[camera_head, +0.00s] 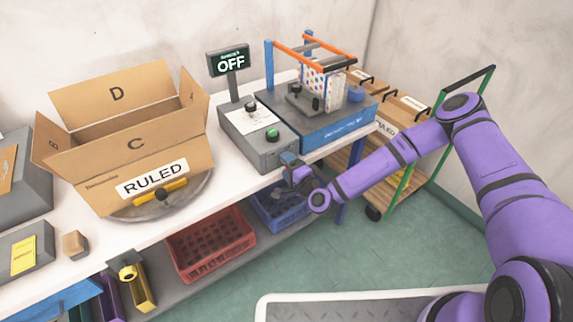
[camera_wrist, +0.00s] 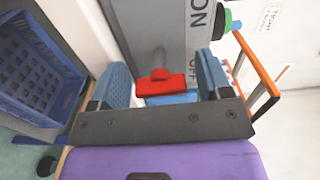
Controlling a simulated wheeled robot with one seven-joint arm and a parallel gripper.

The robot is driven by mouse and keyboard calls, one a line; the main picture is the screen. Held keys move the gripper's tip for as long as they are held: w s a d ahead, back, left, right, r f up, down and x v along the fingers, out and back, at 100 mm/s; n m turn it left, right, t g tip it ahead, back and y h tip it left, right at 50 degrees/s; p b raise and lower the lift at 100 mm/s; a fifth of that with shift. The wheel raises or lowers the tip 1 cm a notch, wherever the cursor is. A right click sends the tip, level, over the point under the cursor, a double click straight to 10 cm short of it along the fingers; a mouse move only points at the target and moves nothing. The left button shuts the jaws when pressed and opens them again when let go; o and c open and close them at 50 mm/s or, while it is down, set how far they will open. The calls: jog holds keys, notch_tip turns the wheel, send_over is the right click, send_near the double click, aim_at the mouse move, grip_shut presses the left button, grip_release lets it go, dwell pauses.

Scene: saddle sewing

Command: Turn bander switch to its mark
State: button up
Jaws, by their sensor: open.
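The bander switch is a red bar handle (camera_wrist: 162,86) on the side of a grey control box (camera_wrist: 165,25) in the wrist view. Beside it the box carries the words ON and OFF, with OFF partly hidden by a finger. My gripper (camera_wrist: 163,72) is open, its two blue fingers on either side of the red handle with a gap on each side. In the head view my gripper (camera_head: 292,168) is at the front right of the grey control box (camera_head: 240,130) and hides the switch. The display (camera_head: 231,63) reads OFF.
The box top has a black knob (camera_head: 250,107) and a green button (camera_head: 272,134). The blue bander (camera_head: 330,128) stands to its right. A RULED carton (camera_head: 135,145) sits on a turntable to the left. Below are a blue crate (camera_head: 278,212) and a red crate (camera_head: 210,245). A cart (camera_head: 400,175) stands right.

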jog(key=v, duration=1)
jog(key=shift+w, duration=0.1)
jog(key=w+d+r+n+g+h, duration=0.35)
jog(key=d+r+n+g, duration=0.5)
jog(key=r+n, duration=0.3)
jog(key=s+d+r+h, duration=0.3)
jog(key=d+r, duration=0.3)
jog(key=r, duration=0.4)
jog(key=s+d+r+h, duration=0.3)
jog(key=d+r, duration=0.2)
jog(key=r, duration=0.6)
jog(key=s+d+r, duration=0.1)
jog(key=s+r, duration=0.4)
jog(key=s, duration=0.3)
jog(key=s+d+r+g, duration=0.1)
jog(key=s+r, duration=0.3)
jog(key=s, duration=0.4)
jog(key=s+d+r, duration=0.2)
jog(key=s+r, duration=0.3)
jog(key=s, duration=0.3)
jog(key=shift+r+m, duration=0.3)
jog(key=shift+m, duration=0.05)
